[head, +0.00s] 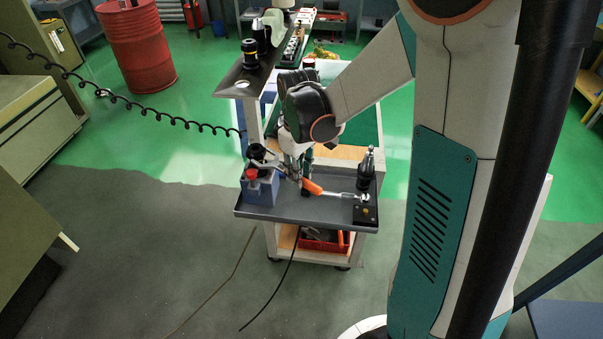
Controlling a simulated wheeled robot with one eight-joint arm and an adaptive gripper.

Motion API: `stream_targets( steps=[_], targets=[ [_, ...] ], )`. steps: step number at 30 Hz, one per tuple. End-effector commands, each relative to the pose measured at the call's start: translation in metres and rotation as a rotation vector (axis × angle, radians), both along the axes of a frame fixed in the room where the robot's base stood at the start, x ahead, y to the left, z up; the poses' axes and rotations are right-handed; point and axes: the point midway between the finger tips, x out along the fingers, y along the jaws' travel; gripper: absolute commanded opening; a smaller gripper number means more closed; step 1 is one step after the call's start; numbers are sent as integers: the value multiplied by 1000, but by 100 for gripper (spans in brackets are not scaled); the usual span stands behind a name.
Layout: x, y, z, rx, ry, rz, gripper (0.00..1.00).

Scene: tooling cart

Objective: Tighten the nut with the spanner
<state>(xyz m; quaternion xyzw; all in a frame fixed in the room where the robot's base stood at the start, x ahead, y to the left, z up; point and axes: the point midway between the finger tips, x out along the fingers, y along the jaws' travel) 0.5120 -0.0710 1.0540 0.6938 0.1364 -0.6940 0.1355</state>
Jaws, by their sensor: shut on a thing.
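The spanner has an orange handle (313,187) and a bright metal shaft (342,195). It lies across the grey tray top of the cart (285,209), its metal end pointing right. My gripper (298,179) is at the left end of the orange handle and shut on it. The spanner's metal end reaches a dark block (365,214) at the tray's right side. The nut is too small to make out there, and I cannot tell whether the spanner's jaw is around it or beside it.
A blue box (260,190) with a red part stands on the tray's left. A dark tool holder (368,170) stands behind the block. A raised shelf (245,83) with tool holders is behind on the left. A red bin (322,241) is on the lower shelf.

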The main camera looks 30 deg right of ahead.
Motion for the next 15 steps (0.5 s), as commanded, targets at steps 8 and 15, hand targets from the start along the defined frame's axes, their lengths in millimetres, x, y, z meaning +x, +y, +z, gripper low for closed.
stream_targets(
  steps=[8, 15],
  targets=[
    [9, 4, 0, 0, 0, 0, 0],
    [17, 7, 0, 0, 0, 1, 0]
  ],
)
